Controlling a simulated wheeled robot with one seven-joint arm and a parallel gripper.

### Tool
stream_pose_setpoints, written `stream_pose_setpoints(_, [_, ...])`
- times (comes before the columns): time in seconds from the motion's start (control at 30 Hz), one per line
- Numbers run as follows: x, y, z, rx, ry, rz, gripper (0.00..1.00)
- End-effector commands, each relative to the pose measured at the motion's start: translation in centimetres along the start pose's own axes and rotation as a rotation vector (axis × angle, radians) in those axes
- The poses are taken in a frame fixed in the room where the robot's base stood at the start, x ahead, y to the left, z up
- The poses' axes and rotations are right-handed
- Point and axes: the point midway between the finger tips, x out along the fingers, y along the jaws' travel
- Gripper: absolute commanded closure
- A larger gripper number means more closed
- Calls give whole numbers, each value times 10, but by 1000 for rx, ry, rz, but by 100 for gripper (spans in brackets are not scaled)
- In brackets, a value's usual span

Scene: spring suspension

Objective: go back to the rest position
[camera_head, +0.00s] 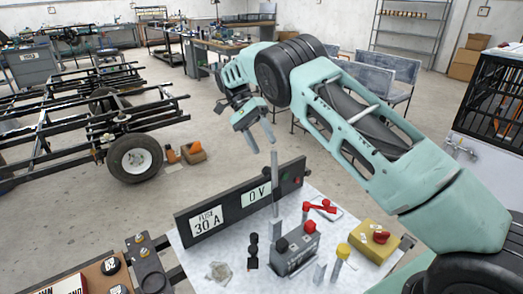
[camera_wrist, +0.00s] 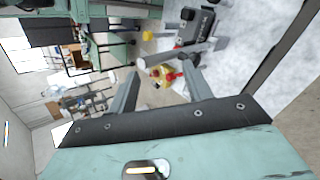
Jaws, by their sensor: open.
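My gripper (camera_head: 263,146) hangs in the upper middle of the head view, above and behind the white worktable (camera_head: 205,262). Its two fingers are apart and I see nothing held between them. The arm reaches in from the right, bent at a high elbow. In the wrist view my gripper (camera_wrist: 162,68) shows both fingers spread. A grey bar and a yellow and red thing show past the fingertips there. An upright grey post (camera_head: 275,185) stands just below the gripper in the head view; I cannot tell the gap.
The table carries a black panel reading 30 A and 0 V (camera_head: 227,212), a grey box with red and black knobs (camera_head: 294,256), a yellow box (camera_head: 368,247) and a red lever (camera_head: 320,207). A vehicle frame (camera_head: 60,125) stands left. Open floor lies behind the table.

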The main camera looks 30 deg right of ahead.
Motion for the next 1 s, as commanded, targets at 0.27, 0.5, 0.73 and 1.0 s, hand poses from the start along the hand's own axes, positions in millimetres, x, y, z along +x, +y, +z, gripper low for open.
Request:
stream_pose_setpoints(0.27, [-2, 2, 1, 0, 0, 0, 50])
stream_pose_setpoints(0.5, [-2, 2, 1, 0, 0, 0, 50])
stream_pose_setpoints(0.73, [-3, 7, 26, -128, 18, -71, 50])
stream_pose_setpoints(1.0, [14, 22, 113, -526, 131, -253, 50])
